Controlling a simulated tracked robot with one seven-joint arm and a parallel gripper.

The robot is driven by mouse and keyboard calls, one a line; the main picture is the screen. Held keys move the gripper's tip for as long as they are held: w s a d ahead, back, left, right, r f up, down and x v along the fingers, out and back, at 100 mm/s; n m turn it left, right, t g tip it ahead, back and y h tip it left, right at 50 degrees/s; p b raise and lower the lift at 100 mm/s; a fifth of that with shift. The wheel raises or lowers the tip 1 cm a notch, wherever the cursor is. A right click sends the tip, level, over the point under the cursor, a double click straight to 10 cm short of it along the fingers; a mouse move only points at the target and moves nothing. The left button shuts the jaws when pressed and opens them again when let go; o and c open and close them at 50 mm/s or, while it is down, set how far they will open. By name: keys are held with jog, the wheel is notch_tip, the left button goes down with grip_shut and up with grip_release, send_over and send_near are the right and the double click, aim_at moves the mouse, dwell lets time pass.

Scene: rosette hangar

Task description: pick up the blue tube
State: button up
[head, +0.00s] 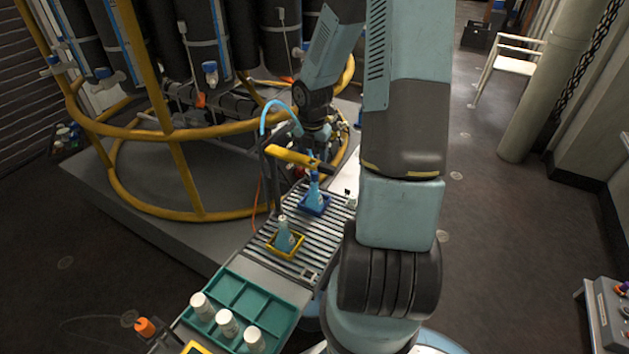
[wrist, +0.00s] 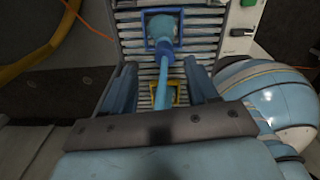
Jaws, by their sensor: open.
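A light blue tube (wrist: 161,88) rises from a blue cap on a bottle in a blue square tray. In the wrist view it runs between my gripper's two blue fingers (wrist: 160,68), with room on both sides. The gripper is open and holds nothing. In the head view the blue-capped bottle (head: 314,188) stands in the blue tray (head: 316,209) on the roller track, just below my wrist. The upper end of the tube and the fingers are partly hidden there.
A second bottle (head: 284,239) stands in a yellow tray (head: 288,255) nearer on the rollers. A teal tray (head: 246,292) with white containers is at the track's near end. A yellow pipe frame (head: 190,215) stands left.

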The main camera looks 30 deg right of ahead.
aim_at(314, 173)
jog(key=shift+s+f, duration=0.15)
jog(key=shift+f, duration=1.45)
jog(key=shift+s+f, duration=0.15)
jog(key=shift+f, duration=1.4)
grip_shut()
jog(key=shift+r, duration=0.1)
notch_tip(314, 173, up, 23)
jog(key=shift+f, duration=0.2)
dwell(0.9)
dwell(0.4)
